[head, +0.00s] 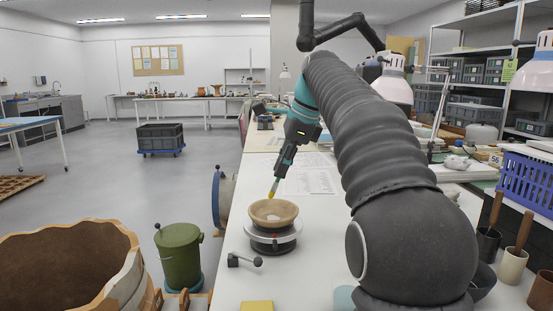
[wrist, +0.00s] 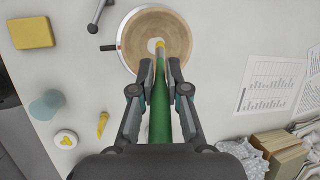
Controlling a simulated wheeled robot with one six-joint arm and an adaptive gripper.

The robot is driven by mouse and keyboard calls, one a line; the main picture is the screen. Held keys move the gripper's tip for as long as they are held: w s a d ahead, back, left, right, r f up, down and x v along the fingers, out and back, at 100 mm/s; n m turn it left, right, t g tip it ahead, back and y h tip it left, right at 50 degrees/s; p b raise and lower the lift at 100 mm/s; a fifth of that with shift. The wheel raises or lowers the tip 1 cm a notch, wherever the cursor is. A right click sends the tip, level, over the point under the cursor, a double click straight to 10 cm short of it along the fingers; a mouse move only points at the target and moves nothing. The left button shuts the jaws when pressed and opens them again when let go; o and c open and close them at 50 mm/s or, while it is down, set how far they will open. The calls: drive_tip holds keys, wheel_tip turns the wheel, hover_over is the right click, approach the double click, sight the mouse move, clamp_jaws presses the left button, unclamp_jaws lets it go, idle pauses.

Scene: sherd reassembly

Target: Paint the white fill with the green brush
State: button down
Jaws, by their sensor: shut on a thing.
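My gripper (wrist: 155,72) is shut on the green brush (wrist: 160,112), which points away from the wrist toward the bowl. In the head view my gripper (head: 281,166) is above the table, and the brush's yellow tip (head: 272,190) points down at the bowl. A tan bowl (head: 262,214) rests on a round turntable (head: 272,242). The white fill (wrist: 152,44) is a pale patch inside the bowl, partly covered by the brush in the wrist view. The yellow tip (wrist: 160,44) overlaps the fill's right edge there. I cannot tell whether it touches.
A ball-ended handle (head: 243,261) is near the turntable. Printed sheets (wrist: 270,82) lie right.

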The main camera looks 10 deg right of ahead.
drive_tip(key=shift+w+f, duration=0.15)
drive_tip(key=shift+f, duration=0.05)
wheel_tip(320, 180, down, 2)
drive_tip(key=shift+f, duration=0.1)
drive_tip(key=shift+f+b, duration=1.05)
drive_tip(key=shift+f, duration=0.25)
drive_tip(key=shift+f, duration=0.2)
drive_tip(key=shift+d, duration=0.15)
idle(0.4)
drive_tip(key=shift+d+p, duration=0.45)
drive_tip(key=shift+d, duration=0.3)
drive_tip(key=shift+a, duration=0.15)
